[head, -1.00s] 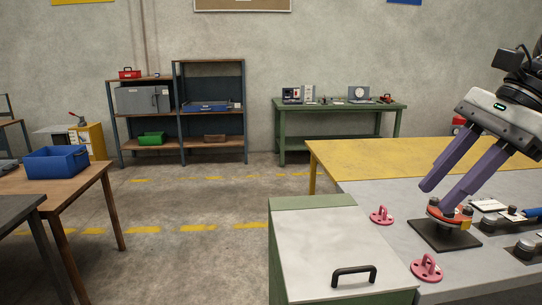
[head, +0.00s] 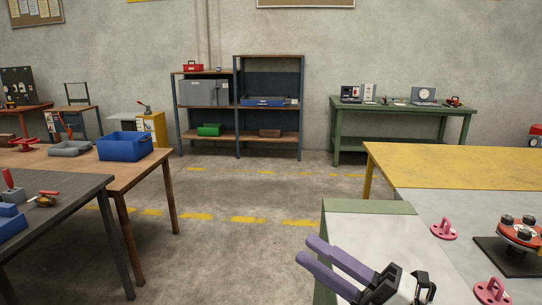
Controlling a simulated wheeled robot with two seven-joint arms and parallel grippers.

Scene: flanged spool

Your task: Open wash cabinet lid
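The wash cabinet is the green box at the bottom centre-right of the head view, with a pale grey lid (head: 372,232) lying flat and closed over it. Its green rim (head: 370,207) shows at the back. My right gripper (head: 307,248) has purple fingers that point up and left in front of the lid's left part. They stand a little apart, with nothing seen between them. A black part beside the gripper's body could be the lid handle or a piece of my wrist; I cannot tell. My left gripper is out of view.
Right of the cabinet, a grey-topped bench carries pink ring fittings (head: 443,230) and a red flanged piece on a dark plate (head: 519,236). A yellow-topped table (head: 455,162) stands behind. Tables with a blue bin (head: 125,146) are at left. Open floor lies between.

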